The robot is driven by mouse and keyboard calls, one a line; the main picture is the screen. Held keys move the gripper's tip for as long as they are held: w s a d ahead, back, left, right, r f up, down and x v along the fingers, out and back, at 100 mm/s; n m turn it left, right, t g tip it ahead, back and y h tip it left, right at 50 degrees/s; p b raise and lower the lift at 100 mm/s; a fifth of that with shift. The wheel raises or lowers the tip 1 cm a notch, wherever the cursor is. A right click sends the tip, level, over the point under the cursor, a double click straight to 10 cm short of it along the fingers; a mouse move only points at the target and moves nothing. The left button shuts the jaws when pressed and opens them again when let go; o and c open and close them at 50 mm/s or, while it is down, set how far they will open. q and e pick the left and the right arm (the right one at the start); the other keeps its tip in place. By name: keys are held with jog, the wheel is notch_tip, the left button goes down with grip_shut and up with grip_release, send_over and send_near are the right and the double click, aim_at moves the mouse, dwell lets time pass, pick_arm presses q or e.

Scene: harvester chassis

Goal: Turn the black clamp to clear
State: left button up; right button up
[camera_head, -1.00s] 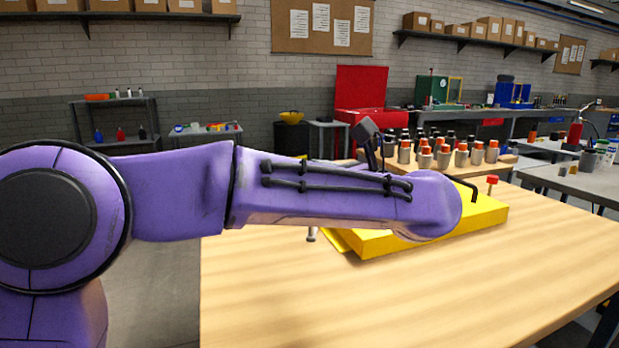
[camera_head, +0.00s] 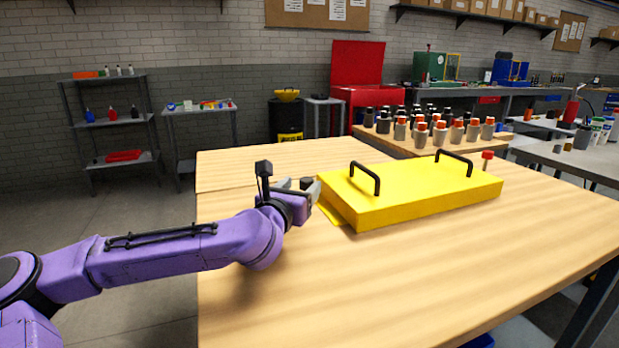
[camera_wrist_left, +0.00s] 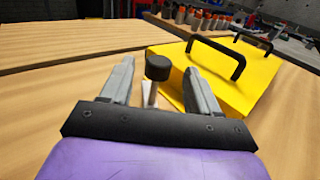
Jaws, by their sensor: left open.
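A yellow box-like chassis (camera_head: 420,195) with two black handles lies on the wooden table. The black clamp knob (camera_wrist_left: 158,67) shows in the left wrist view at the chassis's near-left side, on a pale stem. In the head view the knob (camera_head: 306,183) is small and partly hidden by the fingers. My left gripper (camera_head: 303,187) is open at the chassis's left edge. In the left wrist view its fingers (camera_wrist_left: 155,85) stand on either side of the clamp; I cannot tell whether they touch it. A red-topped clamp (camera_head: 487,160) stands at the chassis's far right. My right gripper is not in view.
The wooden table (camera_head: 450,285) is bare in front of the chassis. Several orange-capped and black-capped bottles (camera_head: 440,132) stand on a table behind it. A red cabinet (camera_head: 357,75) and shelves (camera_head: 110,120) are further back.

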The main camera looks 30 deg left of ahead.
aim_at(306, 178)
pick_arm(q)
jog(key=w, duration=0.4)
jog(key=w+a, duration=0.1)
jog(key=w, duration=0.1)
jog(key=shift+w, duration=0.2)
jog(key=c, duration=1)
jog(key=shift+o, duration=0.2)
jog(key=shift+s+f+n+g+y+b, duration=0.15)
jog(key=shift+n+g+y+b, duration=0.25)
jog(key=shift+n+y+b, duration=1.25)
jog(key=n+g+y, duration=0.1)
jog(key=y, duration=0.2)
jog(key=shift+a+b, duration=0.2)
jog(key=shift+b, duration=0.1)
jog(key=shift+a+n+g+y+b, duration=0.15)
jog(key=shift+n+g+y+b, duration=0.25)
jog(key=shift+n+g+y, duration=0.6)
jog(key=shift+s+y, duration=0.1)
jog(key=shift+y, duration=0.15)
jog(key=o, duration=1)
jog(key=shift+c, duration=0.2)
